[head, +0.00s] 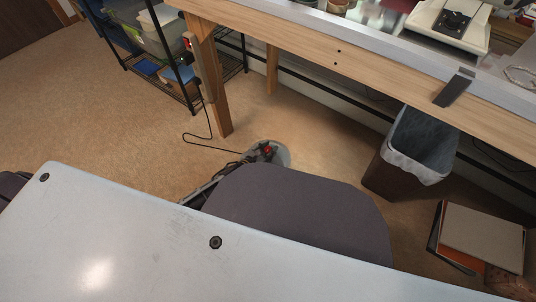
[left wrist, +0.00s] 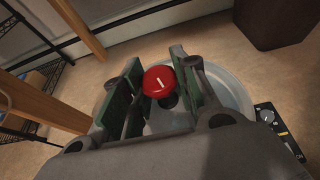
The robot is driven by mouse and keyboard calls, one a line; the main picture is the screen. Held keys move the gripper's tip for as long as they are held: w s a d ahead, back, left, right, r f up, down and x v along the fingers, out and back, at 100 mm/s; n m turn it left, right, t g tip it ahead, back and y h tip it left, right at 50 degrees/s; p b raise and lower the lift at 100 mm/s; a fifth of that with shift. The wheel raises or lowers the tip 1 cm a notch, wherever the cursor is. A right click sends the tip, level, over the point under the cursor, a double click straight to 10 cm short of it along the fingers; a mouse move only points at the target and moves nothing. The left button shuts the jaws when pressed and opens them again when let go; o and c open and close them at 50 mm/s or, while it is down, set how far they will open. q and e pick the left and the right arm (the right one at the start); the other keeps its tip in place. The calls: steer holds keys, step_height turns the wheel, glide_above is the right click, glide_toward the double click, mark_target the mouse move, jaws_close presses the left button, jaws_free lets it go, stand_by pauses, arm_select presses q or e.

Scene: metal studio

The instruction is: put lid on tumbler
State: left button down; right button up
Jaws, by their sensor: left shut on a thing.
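My left gripper (head: 262,151) is low beyond the dark rounded shape in the head view. In the left wrist view its fingers (left wrist: 160,88) are shut on a red round lid (left wrist: 160,81) with a pale stripe on top. The red lid also shows small in the head view (head: 268,149). A pale grey round surface (left wrist: 237,88) lies beneath the gripper. A dark round spot shows just below the lid; I cannot tell whether it is the tumbler. I cannot make out the tumbler for certain in either view. My right gripper is not in view.
A wooden workbench (head: 350,62) runs along the back, with a leg near the gripper. A lined waste bin (head: 388,175) stands at right, beside leaning boards (head: 480,238). A black shelf rack (head: 185,95) stands at back left. A black knobbed device (left wrist: 280,130) is near the round surface.

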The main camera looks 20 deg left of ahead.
arm_select(q)
steer(key=shift+f+b, duration=0.5)
steer(key=shift+f, duration=0.7)
steer(key=c, duration=1.1)
jaws_free()
steer(key=shift+s, duration=0.15)
